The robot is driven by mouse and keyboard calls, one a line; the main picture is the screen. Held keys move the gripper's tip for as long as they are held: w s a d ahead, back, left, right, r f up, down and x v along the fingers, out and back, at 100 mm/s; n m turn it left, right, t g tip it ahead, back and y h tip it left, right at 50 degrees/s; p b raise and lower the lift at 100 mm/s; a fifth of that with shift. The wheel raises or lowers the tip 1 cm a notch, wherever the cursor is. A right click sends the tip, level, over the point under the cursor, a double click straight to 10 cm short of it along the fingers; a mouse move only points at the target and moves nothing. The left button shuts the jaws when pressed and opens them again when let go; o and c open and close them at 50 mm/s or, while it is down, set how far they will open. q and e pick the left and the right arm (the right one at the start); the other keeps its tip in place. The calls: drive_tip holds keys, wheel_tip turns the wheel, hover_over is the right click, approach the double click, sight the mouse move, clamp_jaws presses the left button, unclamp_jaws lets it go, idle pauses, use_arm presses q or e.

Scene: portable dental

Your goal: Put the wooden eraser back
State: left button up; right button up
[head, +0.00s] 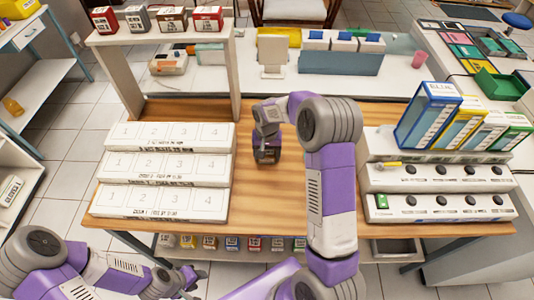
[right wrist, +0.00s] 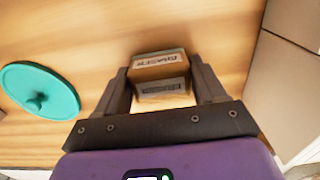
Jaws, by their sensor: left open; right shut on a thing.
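The wooden eraser (right wrist: 160,73), a small wood-coloured block with printed labels, sits between the fingers of my right gripper (right wrist: 163,85) in the right wrist view. The right gripper (head: 267,155) is shut on it over the middle of the wooden table (head: 190,111). In the head view the eraser is mostly hidden by the gripper, and I cannot tell whether it touches the table. My left gripper (head: 190,279) is open and empty at the bottom left, below the table's front edge.
A tiered white rack with numbered sections (head: 165,170) stands left of my right gripper. A white tiered unit with knobs (head: 440,180) and upright boxes (head: 430,113) is at right. A shelf with small boxes (head: 160,32) rises behind. A teal round object (right wrist: 38,91) lies on the table.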

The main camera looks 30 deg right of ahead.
drive_tip(key=shift+f, duration=0.2)
drive_tip(key=o, duration=1)
drive_tip(key=shift+r, duration=0.1)
drive_tip(key=shift+w+r, duration=0.1)
drive_tip(key=shift+r, duration=0.4)
wheel_tip(320, 180, up, 11)
drive_tip(key=p, duration=0.2)
drive_tip(key=shift+r+p, duration=0.15)
drive_tip(key=shift+p, duration=0.2)
